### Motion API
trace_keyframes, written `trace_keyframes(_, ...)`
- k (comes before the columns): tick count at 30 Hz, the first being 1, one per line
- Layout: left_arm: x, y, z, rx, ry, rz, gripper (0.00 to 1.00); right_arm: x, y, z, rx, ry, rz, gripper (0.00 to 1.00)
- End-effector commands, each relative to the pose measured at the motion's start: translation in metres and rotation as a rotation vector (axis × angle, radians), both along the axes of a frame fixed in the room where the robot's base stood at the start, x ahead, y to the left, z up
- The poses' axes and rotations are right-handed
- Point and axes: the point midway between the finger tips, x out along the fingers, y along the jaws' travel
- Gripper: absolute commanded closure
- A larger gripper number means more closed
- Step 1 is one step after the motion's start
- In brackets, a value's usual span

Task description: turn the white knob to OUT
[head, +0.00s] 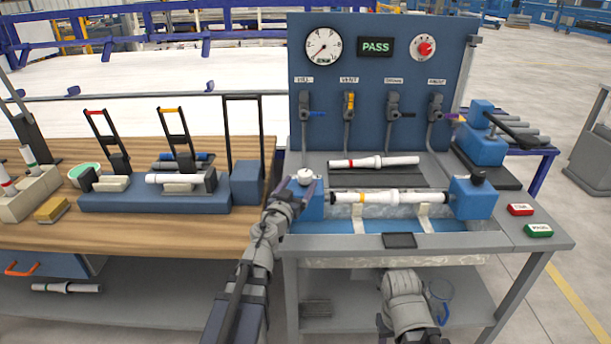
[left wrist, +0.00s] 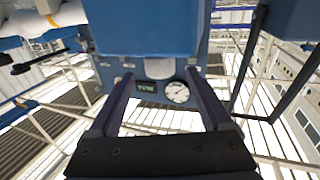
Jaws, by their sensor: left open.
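The white knob (head: 305,177) sits on top of the blue left end block (head: 309,206) of the test bench. My left gripper (head: 296,186) is at this block, with its fingers apart on either side of the knob. In the left wrist view the knob (left wrist: 160,68) shows as a pale shape between the two open fingers (left wrist: 163,95), partly hidden by the blue block. I cannot tell whether the fingers touch it. No OUT marking is readable. My right arm shows at the bottom of the head view, but its fingers do not show.
A white pipe (head: 390,197) lies between the end blocks; another pipe (head: 374,162) lies behind it. The back panel (head: 380,80) carries a gauge, a PASS display (head: 376,47), a red knob (head: 425,48) and several levers. Red (head: 520,210) and green (head: 538,230) buttons are at the right.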

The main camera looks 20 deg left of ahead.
Motion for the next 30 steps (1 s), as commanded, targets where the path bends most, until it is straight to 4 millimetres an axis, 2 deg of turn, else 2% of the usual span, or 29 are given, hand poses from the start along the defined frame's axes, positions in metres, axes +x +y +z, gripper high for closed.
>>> trace_keyframes(1,0.012,0.000,0.000,0.000,0.000,-0.001,0.17,0.000,0.000,0.000,0.000,0.000,0.000,0.51)
trace_keyframes(3,0.023,0.000,0.000,0.000,0.000,-0.002,0.17,0.000,0.000,0.000,0.000,0.000,0.000,0.51)
trace_keyframes(9,0.049,-0.001,0.000,0.000,0.000,0.000,0.17,0.000,0.000,0.000,0.000,0.000,0.000,0.51)
trace_keyframes(19,0.053,-0.001,0.000,0.000,0.000,0.000,0.18,0.000,0.000,0.000,0.000,0.000,0.000,0.51)
trace_keyframes(30,0.052,-0.001,0.000,0.000,0.000,0.000,0.60,0.000,0.000,0.000,0.000,0.000,0.000,0.51)
